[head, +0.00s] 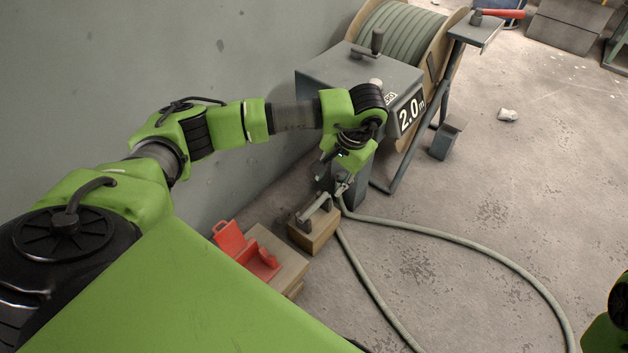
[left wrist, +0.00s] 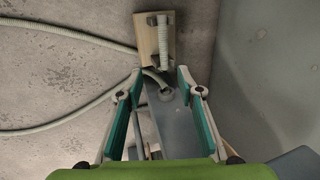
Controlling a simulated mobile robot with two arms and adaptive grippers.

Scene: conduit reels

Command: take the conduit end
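My left gripper (head: 342,186) reaches down in front of the grey machine. In the left wrist view the gripper (left wrist: 160,74) is open, with its teal finger pads apart and nothing clasped. A ribbed grey conduit end (left wrist: 163,42) lies over a wooden block (left wrist: 146,38), just beyond the fingertips. In the head view a short grey piece (head: 313,208) rests on that block (head: 314,236), beside the gripper. The grey-green conduit (head: 470,243) loops across the floor from near the gripper. Its far stretch also shows in the left wrist view (left wrist: 70,33). My right gripper is out of view.
A grey machine (head: 330,62) marked 2.0 m stands before a large conduit reel (head: 400,25). A small shelf (head: 478,32) holds a red-handled tool. The floor to the right is mostly clear.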

